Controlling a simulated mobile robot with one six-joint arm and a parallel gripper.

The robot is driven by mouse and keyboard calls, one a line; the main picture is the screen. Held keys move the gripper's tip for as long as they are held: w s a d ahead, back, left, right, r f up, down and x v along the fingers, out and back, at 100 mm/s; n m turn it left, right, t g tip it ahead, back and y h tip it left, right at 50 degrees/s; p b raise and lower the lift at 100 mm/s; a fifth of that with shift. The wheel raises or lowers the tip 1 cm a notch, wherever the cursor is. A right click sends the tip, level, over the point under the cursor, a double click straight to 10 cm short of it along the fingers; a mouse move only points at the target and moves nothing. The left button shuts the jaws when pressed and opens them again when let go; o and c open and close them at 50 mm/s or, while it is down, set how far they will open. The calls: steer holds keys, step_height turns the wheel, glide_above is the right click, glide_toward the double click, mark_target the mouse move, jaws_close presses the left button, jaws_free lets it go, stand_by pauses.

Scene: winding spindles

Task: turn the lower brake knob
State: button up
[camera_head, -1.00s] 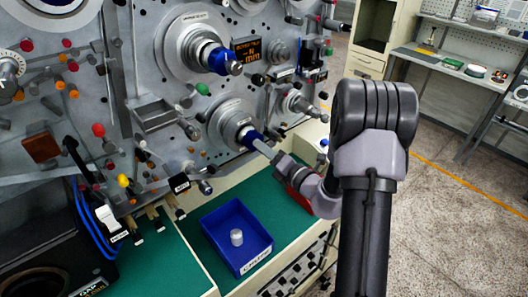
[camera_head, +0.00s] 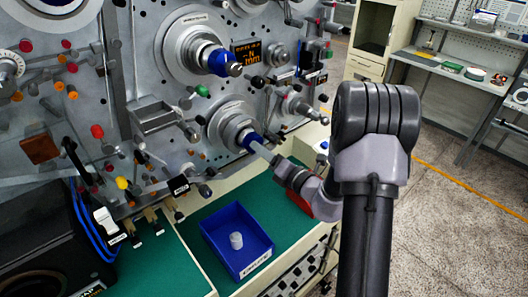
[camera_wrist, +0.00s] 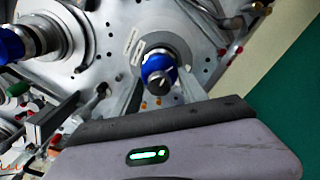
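The lower spindle (camera_head: 231,121) on the grey machine panel carries a blue collar, the lower brake knob (camera_head: 247,139). The wrist view shows this blue knob (camera_wrist: 158,69) with a grey, slotted tip near the picture's middle. My gripper (camera_head: 262,153) comes from the right, with its fingers at the knob's outer end. In the wrist view, my gripper (camera_wrist: 158,92) has its two pale fingers apart, one on each side of the knob. Contact between fingers and knob cannot be made out. The upper spindle has a similar blue knob (camera_head: 221,63).
A blue tray (camera_head: 216,247) holding a small grey cylinder (camera_head: 236,241) stands on the green bench (camera_head: 160,268) below. Levers and coloured knobs crowd the panel to the left. A small display (camera_head: 247,55) sits beside the upper spindle. Open floor lies at right.

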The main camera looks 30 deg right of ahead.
steer(key=v, duration=1.7)
steer(key=shift+s, duration=0.2)
